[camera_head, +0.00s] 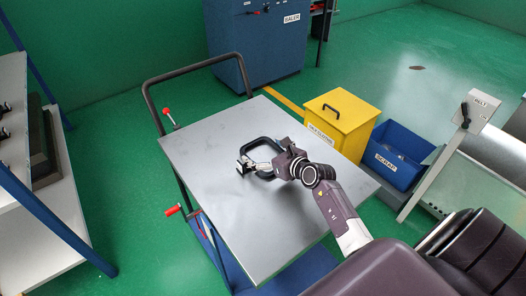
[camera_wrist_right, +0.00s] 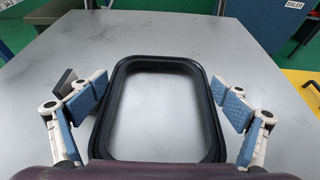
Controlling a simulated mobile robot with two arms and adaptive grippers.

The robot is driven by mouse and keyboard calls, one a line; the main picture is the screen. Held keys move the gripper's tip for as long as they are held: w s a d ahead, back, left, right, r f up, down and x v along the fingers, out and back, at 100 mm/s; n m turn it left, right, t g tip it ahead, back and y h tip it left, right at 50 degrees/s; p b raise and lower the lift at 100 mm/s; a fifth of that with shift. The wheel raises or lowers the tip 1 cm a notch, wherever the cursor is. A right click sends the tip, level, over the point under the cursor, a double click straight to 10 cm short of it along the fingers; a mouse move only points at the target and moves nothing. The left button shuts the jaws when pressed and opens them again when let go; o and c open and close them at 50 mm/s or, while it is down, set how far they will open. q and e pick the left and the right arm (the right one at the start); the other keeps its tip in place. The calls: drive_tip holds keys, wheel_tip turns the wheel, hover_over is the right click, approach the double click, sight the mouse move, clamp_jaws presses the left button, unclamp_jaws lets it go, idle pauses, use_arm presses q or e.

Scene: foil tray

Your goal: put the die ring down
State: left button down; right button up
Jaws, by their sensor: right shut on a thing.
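The die ring (camera_head: 262,140) is a black, rounded rectangular frame with an open middle. It is over the grey tabletop of the cart, and I cannot tell whether its underside touches the top. In the right wrist view the ring (camera_wrist_right: 158,62) lies flat between the two fingers, its near end partly hidden by my gripper body. My right gripper (camera_head: 267,164) is shut on the die ring, with blue pads at its left and right sides, as the right wrist view (camera_wrist_right: 160,104) shows. My left gripper is not in view.
The cart's tabletop (camera_head: 222,215) is otherwise bare, with room in front and to the left of the ring. A black push handle (camera_head: 195,66) stands at its back. A yellow lidded box (camera_head: 340,120) and a blue bin (camera_head: 396,160) stand right of the cart.

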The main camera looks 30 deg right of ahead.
drive_tip(key=shift+r, duration=0.1)
drive_tip(key=o, duration=1.2)
drive_tip(key=shift+s, duration=0.1)
drive_tip(key=v, duration=1.2)
drive_tip(key=shift+a, duration=0.1)
